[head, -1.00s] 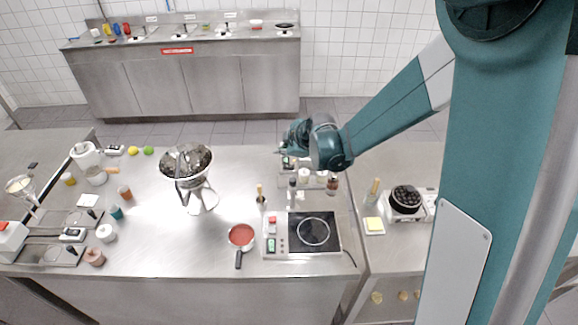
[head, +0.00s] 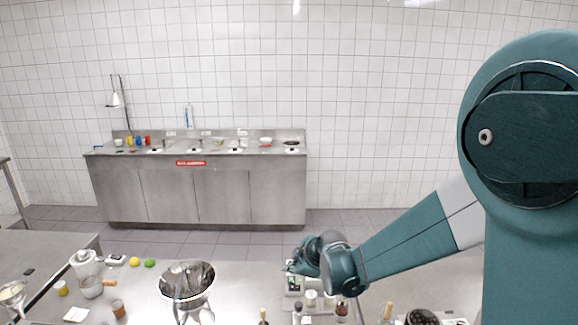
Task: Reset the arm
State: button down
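My teal arm reaches in from the right side of the head view. My gripper (head: 292,268) is at the arm's end, above the back right part of the steel worktable (head: 240,285). It is small, dark and partly turned away, so I cannot see whether its fingers are apart or whether anything is between them. A pale device (head: 293,284) and small jars (head: 311,297) stand just below and in front of it.
A steel bowl (head: 187,284) on a stand is left of my gripper. A lime (head: 150,263), a lemon (head: 134,261) and a white grinder-like machine (head: 86,264) stand further left. A steel sink counter (head: 225,195) lines the tiled back wall, with open floor before it.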

jog(key=s+d+r+m+h+b, duration=0.1)
jog(key=s+d+r+m, duration=0.4)
jog(key=s, duration=0.4)
jog(key=s+d+r+m+h, duration=0.1)
jog(key=s+d+r+m, duration=0.2)
jog(key=s+d+r, duration=0.45)
jog(key=s+d+m+h+b, duration=0.1)
jog(key=s+d+m, duration=0.3)
jog(key=s, duration=0.6)
jog(key=s+d+f+m+h, duration=0.1)
jog(key=s+d+m, duration=0.3)
jog(key=s, duration=0.7)
jog(key=shift+s+d+m+b, duration=0.25)
jog(key=shift+m+b, duration=0.1)
jog(key=shift+m, duration=0.15)
jog(key=shift+f, duration=0.15)
notch_tip(320, 180, down, 10)
jog(key=b, duration=1)
jog(key=shift+f+b, duration=0.25)
jog(key=shift+b, duration=0.1)
jog(key=c, duration=3.2)
grip_release()
